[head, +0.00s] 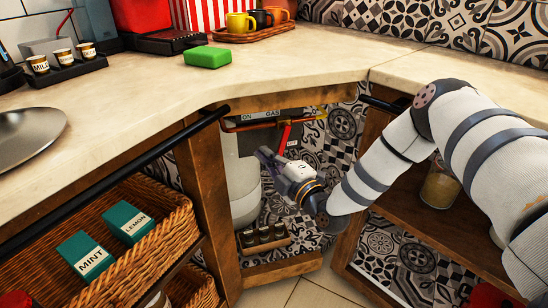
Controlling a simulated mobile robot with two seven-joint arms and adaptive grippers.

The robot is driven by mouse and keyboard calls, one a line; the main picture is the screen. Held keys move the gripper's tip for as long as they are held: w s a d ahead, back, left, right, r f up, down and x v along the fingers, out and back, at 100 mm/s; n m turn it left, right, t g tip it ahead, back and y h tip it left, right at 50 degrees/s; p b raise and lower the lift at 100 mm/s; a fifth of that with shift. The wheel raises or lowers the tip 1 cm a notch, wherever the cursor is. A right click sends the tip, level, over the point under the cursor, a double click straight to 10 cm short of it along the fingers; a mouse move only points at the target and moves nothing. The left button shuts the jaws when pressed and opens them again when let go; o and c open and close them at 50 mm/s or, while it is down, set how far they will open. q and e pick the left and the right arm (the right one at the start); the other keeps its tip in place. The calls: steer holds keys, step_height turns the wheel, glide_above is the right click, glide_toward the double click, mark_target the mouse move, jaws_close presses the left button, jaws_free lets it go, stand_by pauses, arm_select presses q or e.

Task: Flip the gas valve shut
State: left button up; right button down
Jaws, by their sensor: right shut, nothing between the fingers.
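The gas valve's red lever (285,138) hangs down at a slant below a pipe inside the open corner cabinet. A grey plate marked "ON" and "GAS" (258,115) is above it, partly cut off by the counter edge. My right gripper (262,156) reaches into the cabinet from the right. It is shut and empty, with its fingertips just left of and below the lever's lower end. I cannot tell whether it touches the lever. My left gripper is not in view.
A pale gas cylinder (240,180) stands left of my gripper. A small rack of jars (263,237) is below. Wooden cabinet posts (205,195) and the countertop (300,65) frame the opening. Wicker baskets (140,250) are at the left. A green sponge (208,57) lies on the counter.

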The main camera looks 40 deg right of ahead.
steer(key=shift+s+d+f, duration=0.1)
steer(key=shift+s+d, duration=0.1)
steer(key=shift+d, duration=0.25)
steer(key=shift+s+d+f, duration=0.1)
steer(key=shift+s+d, duration=0.05)
steer(key=shift+d, duration=0.3)
arm_select(q)
steer(key=p, duration=0.1)
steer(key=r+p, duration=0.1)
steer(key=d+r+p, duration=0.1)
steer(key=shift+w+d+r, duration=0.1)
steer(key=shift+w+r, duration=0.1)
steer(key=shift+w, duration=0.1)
arm_select(e)
steer(key=shift+s+d+f+n, duration=0.25)
steer(key=shift+d+f+n, duration=0.25)
steer(key=shift+d+n, duration=0.15)
